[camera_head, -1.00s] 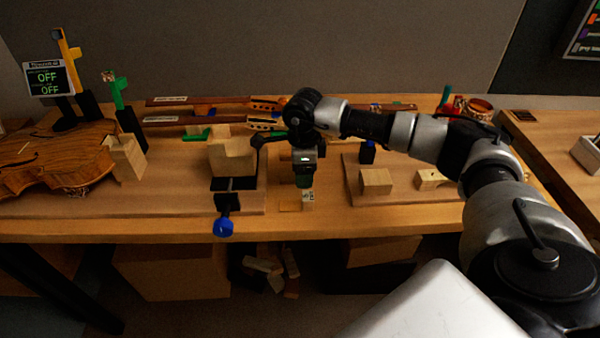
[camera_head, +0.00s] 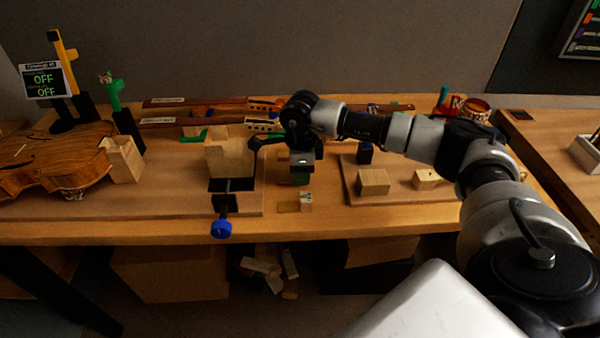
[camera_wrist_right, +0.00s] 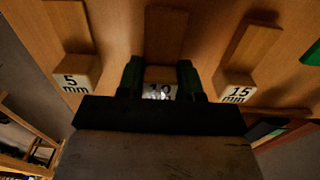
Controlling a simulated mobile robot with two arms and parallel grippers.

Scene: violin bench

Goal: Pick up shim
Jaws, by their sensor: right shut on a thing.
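My right gripper (camera_head: 300,180) points down over the front middle of the bench in the head view. In the right wrist view its two dark green fingers (camera_wrist_right: 160,80) are shut on the sides of a small pale wooden shim (camera_wrist_right: 160,75). Its printed label is partly hidden and seems to read 10. Whether this shim touches the bench is not clear. A shim marked 5 mm (camera_wrist_right: 80,75) is left of the fingers and one marked 15 mm (camera_wrist_right: 237,86) is to the right. One labelled block (camera_head: 306,200) shows below the gripper. My left gripper is out of view.
A notched wooden block (camera_head: 230,155) with a blue-knobbed clamp (camera_head: 221,228) stands left of the gripper. A board with pale blocks (camera_head: 373,182) lies to the right. A violin body (camera_head: 50,160) is far left, and violin necks (camera_head: 195,103) lie behind.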

